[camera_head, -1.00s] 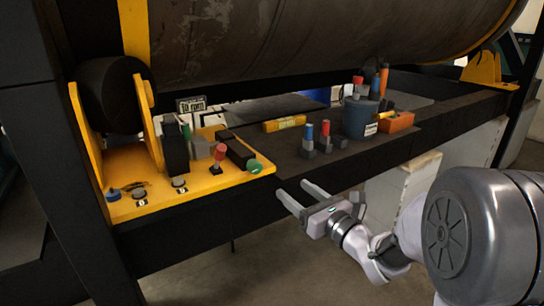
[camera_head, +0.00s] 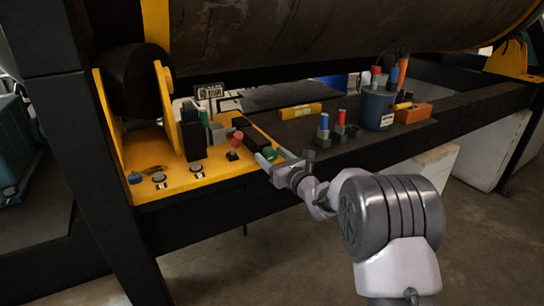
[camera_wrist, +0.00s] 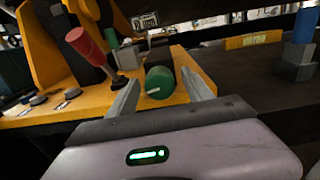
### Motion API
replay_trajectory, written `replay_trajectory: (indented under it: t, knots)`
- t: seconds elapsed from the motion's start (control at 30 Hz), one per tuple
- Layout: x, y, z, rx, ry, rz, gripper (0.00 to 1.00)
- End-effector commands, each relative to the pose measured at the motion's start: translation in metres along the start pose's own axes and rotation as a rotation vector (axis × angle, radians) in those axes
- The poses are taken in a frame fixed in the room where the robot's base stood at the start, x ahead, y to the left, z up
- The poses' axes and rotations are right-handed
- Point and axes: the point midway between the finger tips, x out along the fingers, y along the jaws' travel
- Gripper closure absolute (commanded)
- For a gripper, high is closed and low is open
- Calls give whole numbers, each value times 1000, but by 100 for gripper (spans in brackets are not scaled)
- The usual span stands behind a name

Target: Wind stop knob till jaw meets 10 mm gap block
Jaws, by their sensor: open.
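The green stop knob (camera_head: 270,153) is on the near end of a black cylindrical body (camera_head: 257,137) on the yellow plate. In the wrist view the knob (camera_wrist: 159,82) shows between the two fingers of my gripper (camera_wrist: 159,75), with a white mark on its face. My gripper (camera_head: 263,161) is open at the plate's front edge, with visible space beside the knob; I cannot tell any contact. A grey block (camera_head: 217,133) sits behind the black body, with a green-topped part beside it. I cannot tell which is jaw or gap block. A sign (camera_head: 210,90) stands behind.
A red-knobbed lever (camera_head: 236,140) stands left of the knob, and its red handle (camera_wrist: 84,47) is close to the left finger. Buttons line the yellow plate (camera_head: 175,186). A yellow level, small red and blue-topped tools and a blue cup (camera_head: 376,110) are on the dark bench rightward.

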Motion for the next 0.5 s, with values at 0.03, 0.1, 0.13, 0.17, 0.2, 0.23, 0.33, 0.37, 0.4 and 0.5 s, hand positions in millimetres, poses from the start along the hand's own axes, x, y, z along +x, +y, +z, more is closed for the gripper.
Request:
replay_trajectory:
  t: [0.03,0.1,0.13,0.17,0.2,0.23,0.33,0.37,0.4,0.5]
  knots:
    - [0,0,0,0,0,0,41]
    - [0,0,0,0,0,0,41]
    - [0,0,0,0,0,0,41]
    - [0,0,0,0,0,0,41]
    - [0,0,0,0,0,0,43]
    - [0,0,0,0,0,0,48]
    - [0,0,0,0,0,0,68]
    - [0,0,0,0,0,0,74]
    - [0,0,0,0,0,0,82]
    - [0,0,0,0,0,0,100]
